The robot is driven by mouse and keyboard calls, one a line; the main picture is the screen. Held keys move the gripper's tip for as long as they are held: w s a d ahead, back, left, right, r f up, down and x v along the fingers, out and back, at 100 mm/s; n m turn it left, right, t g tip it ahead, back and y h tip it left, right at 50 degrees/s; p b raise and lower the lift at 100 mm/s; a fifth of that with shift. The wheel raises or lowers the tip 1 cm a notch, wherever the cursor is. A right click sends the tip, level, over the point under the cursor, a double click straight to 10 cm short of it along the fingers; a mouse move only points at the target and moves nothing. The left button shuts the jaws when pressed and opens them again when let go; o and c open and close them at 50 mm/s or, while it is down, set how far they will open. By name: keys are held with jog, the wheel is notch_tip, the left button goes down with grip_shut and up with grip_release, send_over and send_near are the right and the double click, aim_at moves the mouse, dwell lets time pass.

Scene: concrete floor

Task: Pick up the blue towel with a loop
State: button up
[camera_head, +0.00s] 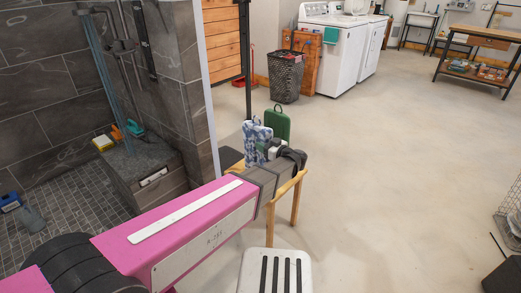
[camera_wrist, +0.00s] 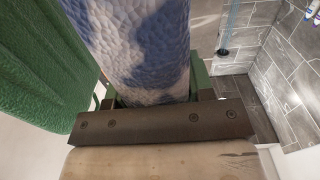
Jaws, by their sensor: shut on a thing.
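The blue towel (camera_head: 256,137), mottled blue and white, stands upright at the end of my arm in the head view. It also fills the upper middle of the wrist view (camera_wrist: 135,40). My gripper (camera_head: 267,149) is shut on it, and the arm's dark wrist hides its lower part. No loop on it can be made out. A green towel-like thing (camera_head: 277,122) stands just beside it, and its textured side shows at the left of the wrist view (camera_wrist: 40,70).
A small wooden stand (camera_head: 297,200) with light legs is below my gripper. A white slatted stool (camera_head: 275,272) is nearer. A tiled shower wall (camera_head: 180,70) rises at left. A black basket (camera_head: 285,76) and white washers (camera_head: 335,50) stand behind. The floor at right is largely clear.

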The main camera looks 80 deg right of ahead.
aim_at(262, 135)
jog(key=shift+r, duration=0.1)
jog(key=shift+r, duration=0.5)
jog(key=r, duration=0.2)
jog(key=w+r, duration=0.1)
jog(key=shift+a+r, duration=0.25)
jog(key=shift+r, duration=0.05)
jog(key=w+a+r, duration=0.2)
jog(key=w+r, duration=0.4)
jog(key=w, duration=0.4)
jog(key=shift+w, duration=0.2)
jog(key=shift+s+r, duration=0.1)
